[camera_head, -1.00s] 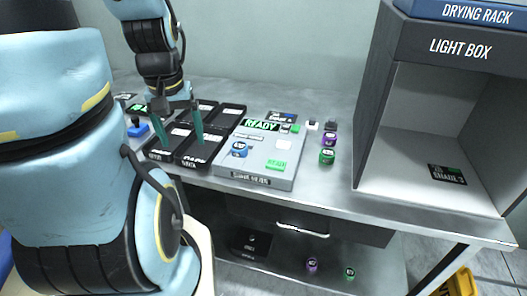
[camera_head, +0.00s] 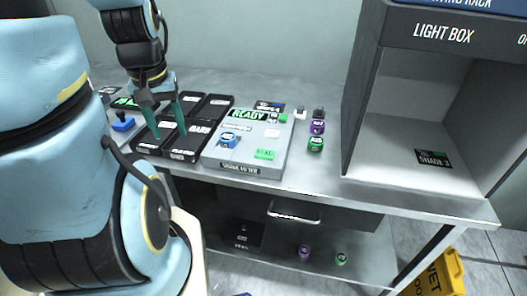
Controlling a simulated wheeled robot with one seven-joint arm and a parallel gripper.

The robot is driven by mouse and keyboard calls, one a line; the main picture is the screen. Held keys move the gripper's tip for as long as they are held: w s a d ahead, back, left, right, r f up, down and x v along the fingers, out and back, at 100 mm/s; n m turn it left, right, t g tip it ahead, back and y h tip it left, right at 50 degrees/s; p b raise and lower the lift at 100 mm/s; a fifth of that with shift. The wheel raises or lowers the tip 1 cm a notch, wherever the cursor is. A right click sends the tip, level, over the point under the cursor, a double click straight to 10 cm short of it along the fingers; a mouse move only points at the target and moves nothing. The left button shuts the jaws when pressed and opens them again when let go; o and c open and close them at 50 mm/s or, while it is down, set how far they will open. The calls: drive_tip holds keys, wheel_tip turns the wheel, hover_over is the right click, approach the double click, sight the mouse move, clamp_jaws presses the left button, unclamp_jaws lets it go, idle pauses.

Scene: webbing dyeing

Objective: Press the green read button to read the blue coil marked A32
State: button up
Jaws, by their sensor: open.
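A blue coil (camera_head: 228,140) sits on the left part of the grey meter's (camera_head: 215,160) top; its mark is too small to read. The green read button (camera_head: 265,154) is a flat patch at the meter's front right, uncovered. The meter's display (camera_head: 248,115) shows READY in green. My gripper (camera_head: 170,132) has its two teal fingers apart and nothing between them. It points down over the black trays, left of the meter and apart from the coil and the button.
Black trays (camera_head: 150,143) lie left of the meter, with a blue item (camera_head: 123,121) beyond them. A purple coil (camera_head: 317,127) and a green coil (camera_head: 315,144) stand to its right. The light box (camera_head: 400,150) stands farther right. Coils also lie on the lower shelf.

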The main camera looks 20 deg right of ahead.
clamp_jaws()
idle(1.3)
